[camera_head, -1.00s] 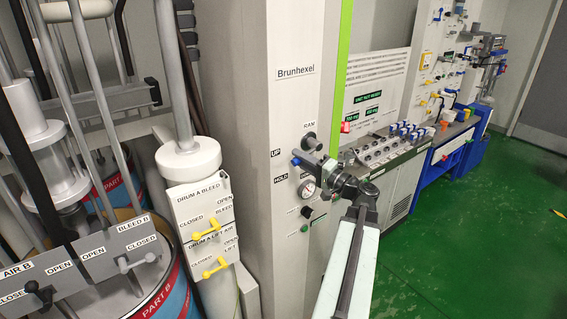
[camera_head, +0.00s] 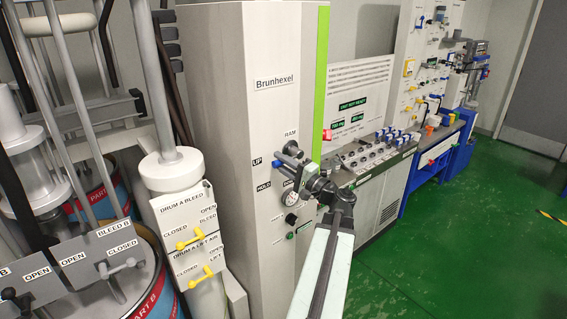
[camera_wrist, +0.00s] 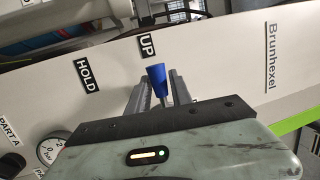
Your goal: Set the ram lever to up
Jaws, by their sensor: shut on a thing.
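The ram lever has a blue tip (camera_head: 279,160) and sits on the grey machine cabinet (camera_head: 235,100) below the RAM label (camera_head: 292,133). The UP label (camera_head: 257,163) is just left of the tip, with the HOLD label (camera_head: 264,186) below it. My gripper (camera_head: 290,158) is shut on the lever. In the wrist view the blue tip (camera_wrist: 157,77) shows between my gripper's fingers (camera_wrist: 160,92), pointing towards the UP label (camera_wrist: 148,44), with HOLD (camera_wrist: 87,74) off to the left. My gripper hides the lever's pivot and part of a third label.
A pressure gauge (camera_head: 291,219) is just below my gripper. Yellow drum A valve handles (camera_head: 189,243) and drums stand to the left. A control console (camera_head: 362,160) stands behind on the right. The green floor (camera_head: 450,235) at right is clear.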

